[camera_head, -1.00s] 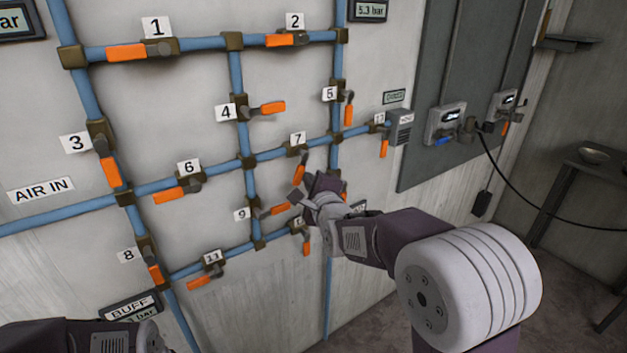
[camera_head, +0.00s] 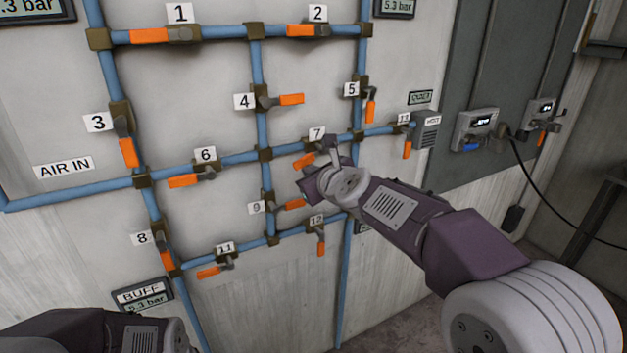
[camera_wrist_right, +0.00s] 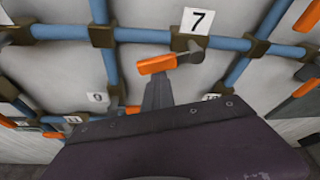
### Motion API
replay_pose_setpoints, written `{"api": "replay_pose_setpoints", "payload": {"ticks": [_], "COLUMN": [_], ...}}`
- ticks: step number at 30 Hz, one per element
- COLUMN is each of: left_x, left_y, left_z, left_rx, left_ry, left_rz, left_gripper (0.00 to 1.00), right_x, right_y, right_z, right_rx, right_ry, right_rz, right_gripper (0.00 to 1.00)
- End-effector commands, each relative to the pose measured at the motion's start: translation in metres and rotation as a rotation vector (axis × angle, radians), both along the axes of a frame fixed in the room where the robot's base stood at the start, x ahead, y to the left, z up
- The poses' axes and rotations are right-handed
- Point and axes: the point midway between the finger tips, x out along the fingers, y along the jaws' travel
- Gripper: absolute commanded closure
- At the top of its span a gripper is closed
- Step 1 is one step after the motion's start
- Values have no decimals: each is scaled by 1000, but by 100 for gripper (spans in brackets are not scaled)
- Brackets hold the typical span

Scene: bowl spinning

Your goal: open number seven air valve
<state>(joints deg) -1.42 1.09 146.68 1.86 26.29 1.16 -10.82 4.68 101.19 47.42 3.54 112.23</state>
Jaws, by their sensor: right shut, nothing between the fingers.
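The number seven valve sits on the blue pipe under the white label 7 (camera_head: 316,134). Its orange handle (camera_head: 304,161) points left and slightly down, close to the line of the pipe. In the right wrist view the same handle (camera_wrist_right: 157,64) lies nearly level, just below the pipe. My right gripper (camera_head: 331,146) is at the valve, shut and empty. Its narrow fingers (camera_wrist_right: 157,88) are just below the handle in the wrist view; I cannot tell whether they touch it. The gripper's body hides part of the valve. Only part of my left arm shows at the lower left.
Valve 5's handle (camera_head: 370,111) hangs to the upper right, and valve 11's label (camera_head: 225,247) is lower left. A grey panel (camera_head: 480,80) stands at the right.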

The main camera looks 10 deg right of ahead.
Motion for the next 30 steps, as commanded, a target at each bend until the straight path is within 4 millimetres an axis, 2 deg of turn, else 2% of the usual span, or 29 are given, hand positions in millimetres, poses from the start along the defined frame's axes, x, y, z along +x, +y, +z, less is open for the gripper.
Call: {"api": "replay_pose_setpoints", "payload": {"ticks": [6,15,30], "left_x": [0,0,0], "left_y": [0,0,0], "left_z": [7,12,14], "left_rx": [0,0,0], "left_ry": [0,0,0], "left_rz": [0,0,0], "left_gripper": [64,64,64], "right_x": [-2,-3,-3], "right_y": [5,8,9], "right_z": [10,17,19], "right_rx": [153,286,333], "right_ry": [55,103,120], "right_rz": [0,0,0], "right_gripper": [100,100,100]}}
